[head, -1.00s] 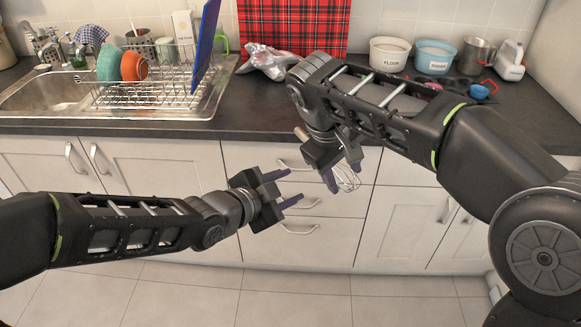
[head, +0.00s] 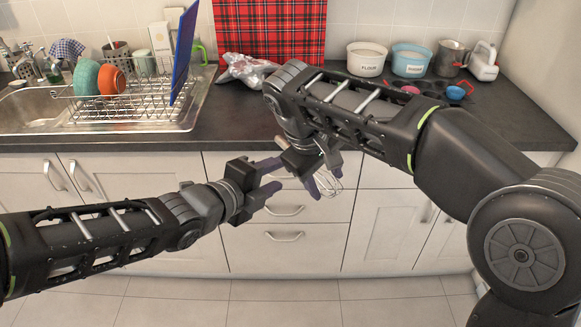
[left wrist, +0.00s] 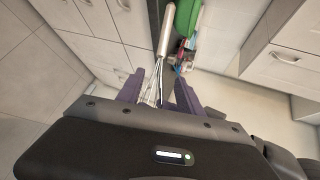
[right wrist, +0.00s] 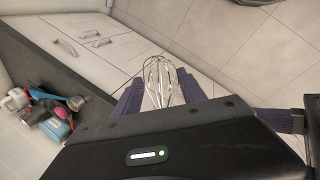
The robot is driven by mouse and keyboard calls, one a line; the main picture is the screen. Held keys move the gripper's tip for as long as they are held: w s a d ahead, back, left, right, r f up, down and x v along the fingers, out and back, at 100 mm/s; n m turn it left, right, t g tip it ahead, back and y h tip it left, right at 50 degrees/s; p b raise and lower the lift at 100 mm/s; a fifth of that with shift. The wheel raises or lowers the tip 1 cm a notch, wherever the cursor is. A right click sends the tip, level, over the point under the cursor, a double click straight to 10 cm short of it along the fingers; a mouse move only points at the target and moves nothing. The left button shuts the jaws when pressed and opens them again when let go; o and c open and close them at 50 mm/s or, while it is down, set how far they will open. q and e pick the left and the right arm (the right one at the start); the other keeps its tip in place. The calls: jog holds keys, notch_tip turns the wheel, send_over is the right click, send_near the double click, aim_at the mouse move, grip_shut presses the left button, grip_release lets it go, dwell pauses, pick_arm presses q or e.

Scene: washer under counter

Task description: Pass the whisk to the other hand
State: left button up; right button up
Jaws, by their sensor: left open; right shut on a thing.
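The whisk (head: 334,180) is in my right gripper (head: 322,178), its wire loops hanging below the fingers. The loops also show between the right fingers in the right wrist view (right wrist: 160,80). My left gripper (head: 275,176) is open and empty just left of the right gripper, its fingers pointing at it. In the left wrist view the whisk's pale handle (left wrist: 166,32) extends away at the top and its wires lie in line with the gap between the open fingers. I cannot tell whether they touch. The right fingers hide part of the whisk in the head view.
Both grippers are in front of the white drawers (head: 285,237), below the dark counter edge (head: 228,142). A dish rack (head: 130,100) with bowls stands at the left.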

pick_arm(q)
jog(key=x, duration=1.1)
jog(key=shift+w+d+f, duration=0.1)
jog(key=shift+w, duration=0.05)
grip_shut()
pick_arm(e)
jog(key=o, duration=1.3)
jog(key=shift+o, duration=0.2)
